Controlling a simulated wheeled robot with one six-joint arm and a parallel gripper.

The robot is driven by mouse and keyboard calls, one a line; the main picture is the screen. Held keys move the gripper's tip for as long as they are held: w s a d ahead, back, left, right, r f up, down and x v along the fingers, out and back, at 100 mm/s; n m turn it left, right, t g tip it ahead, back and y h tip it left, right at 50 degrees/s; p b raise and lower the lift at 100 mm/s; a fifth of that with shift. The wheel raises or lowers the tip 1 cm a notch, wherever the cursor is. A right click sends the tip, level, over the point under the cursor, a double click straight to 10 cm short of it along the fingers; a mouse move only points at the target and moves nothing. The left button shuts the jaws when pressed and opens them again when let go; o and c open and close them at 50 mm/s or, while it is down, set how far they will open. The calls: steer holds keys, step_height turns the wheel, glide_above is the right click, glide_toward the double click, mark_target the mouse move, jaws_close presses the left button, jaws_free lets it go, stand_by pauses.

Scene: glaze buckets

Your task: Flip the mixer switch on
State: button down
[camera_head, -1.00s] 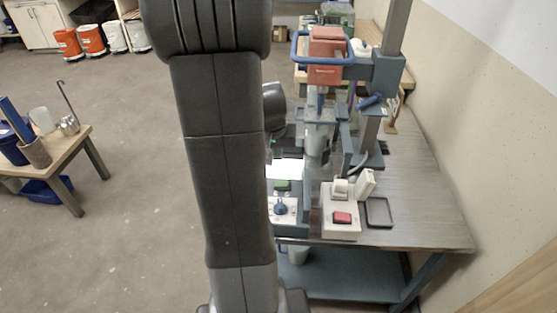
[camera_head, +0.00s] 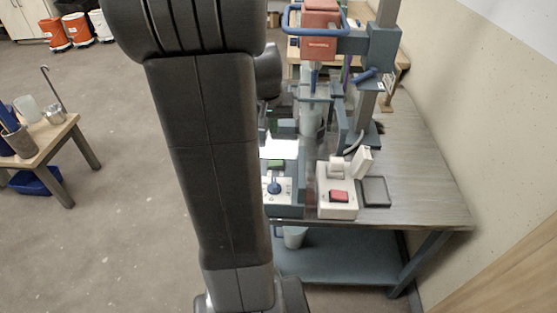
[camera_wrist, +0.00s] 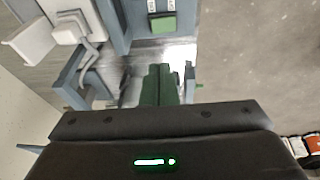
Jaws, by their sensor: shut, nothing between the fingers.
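A white switch box (camera_head: 335,208) with a red rocker (camera_head: 339,196) stands near the front edge of the workbench (camera_head: 420,190). A white flap (camera_head: 361,162) stands raised behind the rocker. The mixer (camera_head: 320,22), with a red head and blue handle, is on a blue-grey stand behind the box. My gripper's green fingers (camera_wrist: 160,85) are shut and empty in the wrist view, pointing toward a metal surface. In that view, white parts (camera_wrist: 30,40) lie at upper left, apart from the fingers. The rocker's position is too small to tell.
A blue-grey box (camera_head: 290,210) with a blue knob (camera_head: 274,187) stands left of the switch box. A dark tray (camera_head: 376,192) lies to its right. The mixer column (camera_head: 367,105) and the wall are close.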

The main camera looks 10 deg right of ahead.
steer(key=shift+d+r, duration=0.1)
stand_by(0.3)
steer(key=b, duration=0.2)
glide_toward(280, 161)
steer(key=x, duration=0.5)
steer(key=shift+w, duration=0.15)
steer(key=shift+d+f, duration=0.15)
steer(key=shift+f, duration=0.55)
steer(key=shift+f, duration=0.1)
